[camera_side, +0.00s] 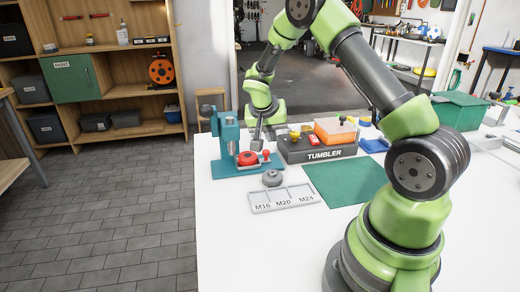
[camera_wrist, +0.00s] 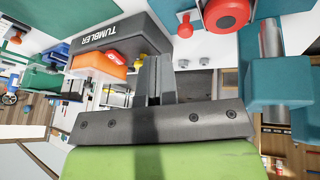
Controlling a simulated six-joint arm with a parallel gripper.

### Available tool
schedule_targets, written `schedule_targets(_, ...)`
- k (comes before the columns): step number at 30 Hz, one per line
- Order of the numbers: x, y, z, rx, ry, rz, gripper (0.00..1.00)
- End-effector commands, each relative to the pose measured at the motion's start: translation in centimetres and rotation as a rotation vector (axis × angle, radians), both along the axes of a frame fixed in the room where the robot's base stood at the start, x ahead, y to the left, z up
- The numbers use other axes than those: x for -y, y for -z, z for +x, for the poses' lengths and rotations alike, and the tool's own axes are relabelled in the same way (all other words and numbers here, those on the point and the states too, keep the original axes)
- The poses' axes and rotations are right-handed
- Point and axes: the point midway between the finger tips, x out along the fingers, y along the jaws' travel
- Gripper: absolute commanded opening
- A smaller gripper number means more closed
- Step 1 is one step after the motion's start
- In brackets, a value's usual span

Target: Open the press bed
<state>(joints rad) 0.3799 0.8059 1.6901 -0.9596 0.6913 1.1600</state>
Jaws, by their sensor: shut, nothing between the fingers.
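The teal press (camera_side: 229,134) stands at the far left end of the white bench. A red round part (camera_side: 248,158) sits on its base, with a small red knob (camera_side: 266,154) to the right. In the wrist view, the press (camera_wrist: 275,82) is at the right, with the red round part (camera_wrist: 228,12) and the small knob (camera_wrist: 185,27) at the top. My gripper (camera_side: 257,145) hangs just above and beside the red parts. Its fingers (camera_wrist: 155,78) are shut and empty, apart from the knob in the wrist view. I cannot tell which part is the press bed.
The dark tumbler (camera_side: 318,151) with an orange box (camera_side: 335,131) stands close to the right of my gripper. A green mat (camera_side: 345,181) lies flat to the right.

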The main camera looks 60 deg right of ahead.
Motion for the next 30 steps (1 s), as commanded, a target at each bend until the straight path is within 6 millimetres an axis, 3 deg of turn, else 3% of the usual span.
schedule_targets(3, -2.0, -0.5, 1.4, -0.078, -0.337, -0.101, 0.00)
schedule_targets(9, -3.6, -0.8, 2.6, -0.137, -0.603, -0.179, 0.00)
schedule_targets(14, -2.9, 0.4, 3.0, -0.143, -0.621, -0.184, 0.00)
schedule_targets(24, 0.4, 5.4, 4.1, -0.142, -0.615, -0.182, 0.00)
schedule_targets(30, 1.4, 7.0, 4.6, -0.140, -0.614, -0.184, 0.00)
